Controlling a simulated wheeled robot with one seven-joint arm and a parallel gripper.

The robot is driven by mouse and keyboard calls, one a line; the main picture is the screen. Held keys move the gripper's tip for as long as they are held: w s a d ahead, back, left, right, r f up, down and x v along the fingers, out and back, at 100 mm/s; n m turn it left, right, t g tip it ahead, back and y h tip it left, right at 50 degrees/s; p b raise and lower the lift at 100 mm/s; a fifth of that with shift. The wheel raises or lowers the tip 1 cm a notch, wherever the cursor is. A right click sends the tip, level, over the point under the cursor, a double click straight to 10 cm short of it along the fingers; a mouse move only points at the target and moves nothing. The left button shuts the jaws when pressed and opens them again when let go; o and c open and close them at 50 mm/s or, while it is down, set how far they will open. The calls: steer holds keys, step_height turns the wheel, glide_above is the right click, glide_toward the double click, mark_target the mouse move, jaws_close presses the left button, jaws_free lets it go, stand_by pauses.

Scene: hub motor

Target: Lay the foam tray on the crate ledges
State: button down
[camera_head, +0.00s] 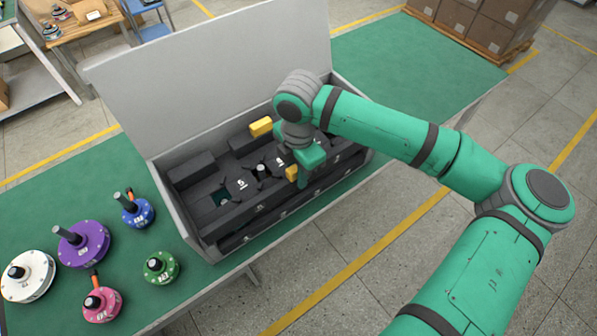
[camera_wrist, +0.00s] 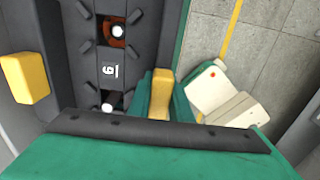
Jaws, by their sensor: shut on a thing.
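The dark foam tray (camera_head: 236,207) lies within the walls of the open grey crate (camera_head: 188,236), with numbered cut-outs. It has two yellow grips; the far one (camera_head: 261,127) is free. My gripper (camera_head: 298,172) is shut on the near yellow grip (camera_head: 291,173). In the wrist view, my gripper (camera_wrist: 160,100) has its green fingers around this grip (camera_wrist: 160,88), and the other grip (camera_wrist: 25,77) is at the left. A label and shafted parts show in the tray (camera_wrist: 82,60). The ledges are hidden, and I cannot tell whether the tray touches them.
The crate's lid (camera_head: 215,75) stands open behind. White (camera_head: 38,268), purple (camera_head: 88,252), blue (camera_head: 140,217), pink (camera_head: 106,310) and green (camera_head: 166,273) hub motors stand on the green table (camera_head: 60,200) at left. The table's right part (camera_head: 410,60) is clear.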

steer(key=shift+f, duration=0.65)
stand_by(0.4)
steer(key=c, duration=1.5)
jaws_free()
steer(key=shift+c, duration=0.2)
steer(key=shift+r, duration=0.1)
step_height(320, 180, up, 11)
steer(key=shift+f, duration=0.2)
steer(key=shift+s, duration=0.1)
